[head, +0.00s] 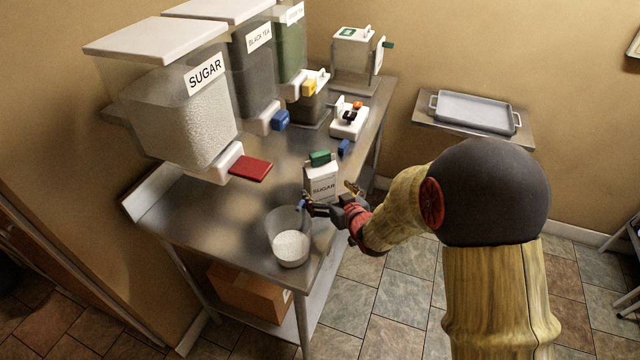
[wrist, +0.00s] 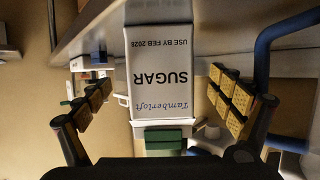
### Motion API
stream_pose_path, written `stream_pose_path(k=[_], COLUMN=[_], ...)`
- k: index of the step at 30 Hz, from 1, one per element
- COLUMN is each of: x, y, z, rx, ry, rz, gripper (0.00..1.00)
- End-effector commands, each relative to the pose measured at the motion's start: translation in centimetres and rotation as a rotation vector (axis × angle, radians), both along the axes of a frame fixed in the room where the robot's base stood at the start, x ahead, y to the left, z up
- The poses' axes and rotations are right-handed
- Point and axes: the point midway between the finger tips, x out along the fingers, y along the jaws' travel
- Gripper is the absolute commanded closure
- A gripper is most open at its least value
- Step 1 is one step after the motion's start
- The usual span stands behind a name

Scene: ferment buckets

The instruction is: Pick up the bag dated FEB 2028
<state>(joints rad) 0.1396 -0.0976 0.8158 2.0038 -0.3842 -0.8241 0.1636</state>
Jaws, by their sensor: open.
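A white bag (head: 321,186) labelled SUGAR, with a green clip (head: 320,158) on top, stands upright on the steel table. In the wrist view the bag (wrist: 158,60) appears upside down and reads "Tamberloft SUGAR, USE BY FEB 2028". Its green clip (wrist: 164,138) shows below the label there. My gripper (head: 328,196) is open at the bag, by the table's right edge. In the wrist view its padded fingers (wrist: 162,92) are at either side of the bag, with visible gaps; it is not held.
A clear jug (head: 290,222) with white grains stands close in front of the bag. A blue curved bar (wrist: 264,50) shows beside the right finger. Dispensers, including SUGAR (head: 170,110), line the wall, with a red tab (head: 250,169). A grey tray (head: 475,112) sits on a side shelf.

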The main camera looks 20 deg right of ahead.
Motion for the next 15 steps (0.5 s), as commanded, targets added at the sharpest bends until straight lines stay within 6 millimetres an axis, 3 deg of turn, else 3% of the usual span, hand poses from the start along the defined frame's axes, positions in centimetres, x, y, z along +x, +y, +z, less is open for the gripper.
stream_pose_path(k=[9, 15], x=[4.0, 4.9], y=[0.7, 0.8], z=[-1.0, -1.1], rx=[0.000, 0.000], ry=[0.001, 0.000], rz=[0.000, -0.001], gripper=[0.07, 0.07])
